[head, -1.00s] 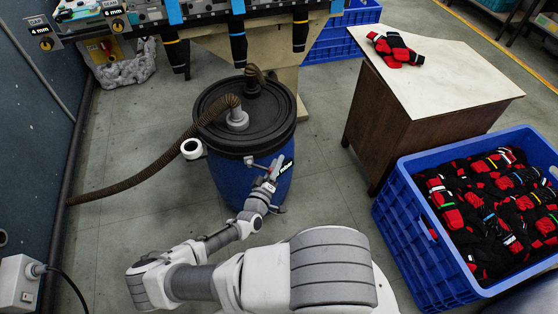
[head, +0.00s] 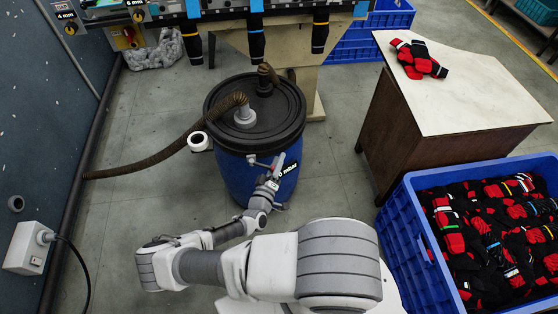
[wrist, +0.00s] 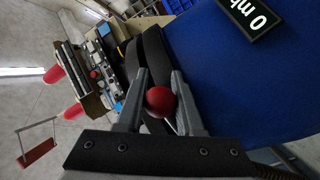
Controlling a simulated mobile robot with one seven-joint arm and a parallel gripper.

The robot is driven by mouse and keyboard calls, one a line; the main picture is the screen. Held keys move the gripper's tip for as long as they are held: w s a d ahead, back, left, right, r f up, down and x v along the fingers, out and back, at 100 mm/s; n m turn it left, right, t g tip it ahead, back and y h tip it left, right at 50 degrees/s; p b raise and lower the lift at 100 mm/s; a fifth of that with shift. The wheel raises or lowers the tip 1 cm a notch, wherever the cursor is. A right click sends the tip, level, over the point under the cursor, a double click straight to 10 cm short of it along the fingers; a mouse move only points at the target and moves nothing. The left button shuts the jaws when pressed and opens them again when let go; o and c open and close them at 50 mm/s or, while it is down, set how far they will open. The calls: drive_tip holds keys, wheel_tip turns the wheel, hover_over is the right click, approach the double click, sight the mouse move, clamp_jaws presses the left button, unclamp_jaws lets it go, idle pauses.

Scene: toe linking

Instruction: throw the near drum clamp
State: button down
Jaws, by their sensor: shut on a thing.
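The blue drum (head: 235,182) stands on the floor with a black lid (head: 275,112). The near clamp (head: 259,162) is on its near side, just below the lid rim, partly hidden by my gripper. My gripper (head: 274,172) is at that clamp, in front of the drum wall. In the wrist view, my gripper (wrist: 160,98) is shut on the clamp's red ball knob (wrist: 160,101), which sits between the two fingers. The black rim bands (wrist: 154,55) and the blue drum wall (wrist: 225,85) are close behind it. The rest of the clamp lever is mostly hidden.
A small black "0 mbar" display (head: 287,170) sits on the drum right beside my gripper. A ribbed hose (head: 160,155) runs from the lid to the left wall. A blue crate of socks (head: 405,235) and a wooden table (head: 470,100) stand to the right.

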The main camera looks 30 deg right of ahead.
drive_tip(key=shift+w+r, duration=0.1)
drive_tip(key=shift+r, duration=0.05)
drive_tip(key=c, duration=0.5)
unclamp_jaws()
drive_tip(key=shift+c, duration=0.2)
drive_tip(key=shift+a, duration=0.15)
